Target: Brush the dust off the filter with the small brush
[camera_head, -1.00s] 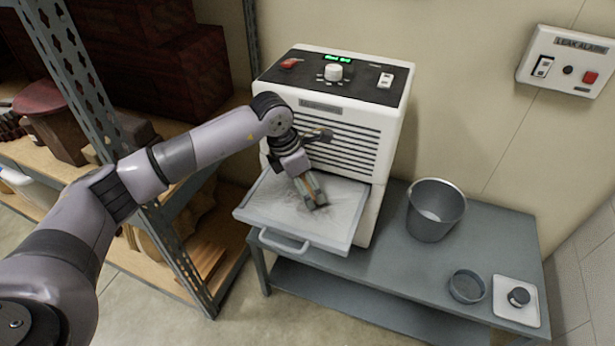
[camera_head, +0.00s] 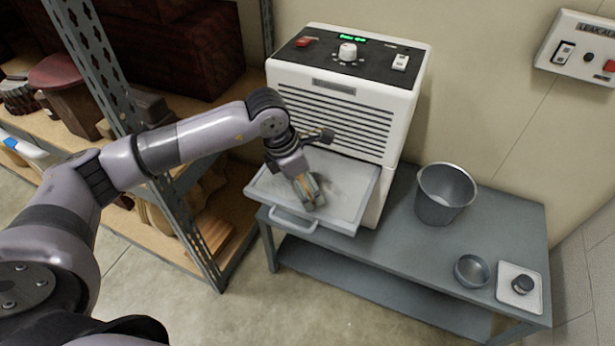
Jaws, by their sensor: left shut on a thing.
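The filter (camera_head: 345,203) is a pale grey panel in a frame with a front handle, pulled out like a drawer from the white machine (camera_head: 400,120). Its surface looks greyish and slightly mottled. My left gripper (camera_head: 302,180) is above the filter's left-middle part, pointing down and shut on the small brush (camera_head: 311,194). The brush is mostly hidden by the fingers, and its lower end is at or just above the filter surface; I cannot tell whether it touches. My right gripper is not in view.
The machine stands on a grey table (camera_head: 405,262). To its right are a metal bucket (camera_head: 440,208), a small bowl (camera_head: 472,270) and a white plate (camera_head: 508,302) with a dark round piece. A metal shelf post (camera_head: 165,215) stands close to my left arm.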

